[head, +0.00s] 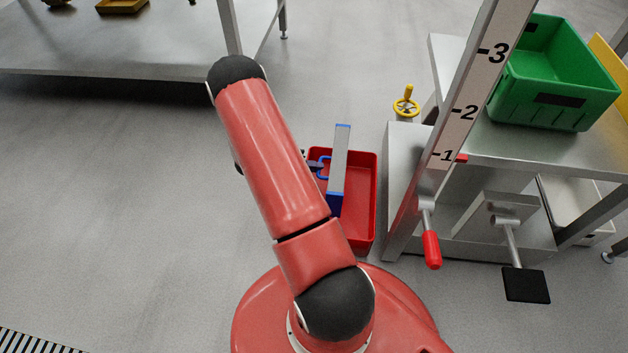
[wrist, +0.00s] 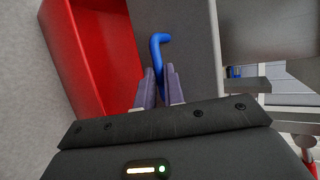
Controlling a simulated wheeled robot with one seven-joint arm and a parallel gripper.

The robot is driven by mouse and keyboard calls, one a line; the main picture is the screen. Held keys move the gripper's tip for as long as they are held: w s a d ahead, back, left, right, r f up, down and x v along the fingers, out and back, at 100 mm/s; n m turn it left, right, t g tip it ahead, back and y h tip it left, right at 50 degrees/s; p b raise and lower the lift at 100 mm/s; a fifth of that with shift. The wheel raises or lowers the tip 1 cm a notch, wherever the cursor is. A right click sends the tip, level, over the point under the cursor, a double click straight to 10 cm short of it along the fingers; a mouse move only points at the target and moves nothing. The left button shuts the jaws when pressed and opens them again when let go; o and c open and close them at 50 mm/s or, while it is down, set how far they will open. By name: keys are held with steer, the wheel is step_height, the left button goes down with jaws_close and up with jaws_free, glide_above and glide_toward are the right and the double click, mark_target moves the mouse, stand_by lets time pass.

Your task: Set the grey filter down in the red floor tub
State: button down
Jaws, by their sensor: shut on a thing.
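The grey filter (head: 339,165) is a flat grey panel with blue ends and a blue handle on its left side. In the head view it stands upright over the red floor tub (head: 363,205). My gripper (head: 314,165) is at the filter's left side, mostly hidden behind my arm. In the wrist view my gripper (wrist: 160,88) is shut on the blue handle (wrist: 158,50), with the filter's grey face (wrist: 190,40) just beyond. The red tub's wall (wrist: 100,50) shows left of it there. I cannot tell whether the filter touches the tub floor.
A metal machine with a numbered post (head: 468,110) and a red-handled lever (head: 431,248) stands right of the tub. A green bin (head: 560,85) sits on the bench at right. A yellow valve wheel (head: 405,107) is behind.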

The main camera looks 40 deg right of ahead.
steer(key=shift+f+b, duration=0.55)
steer(key=shift+f, duration=2.1)
steer(key=shift+f+b, duration=0.45)
steer(key=shift+f, duration=0.2)
steer(key=c, duration=1.8)
jaws_free()
steer(key=shift+r, duration=0.1)
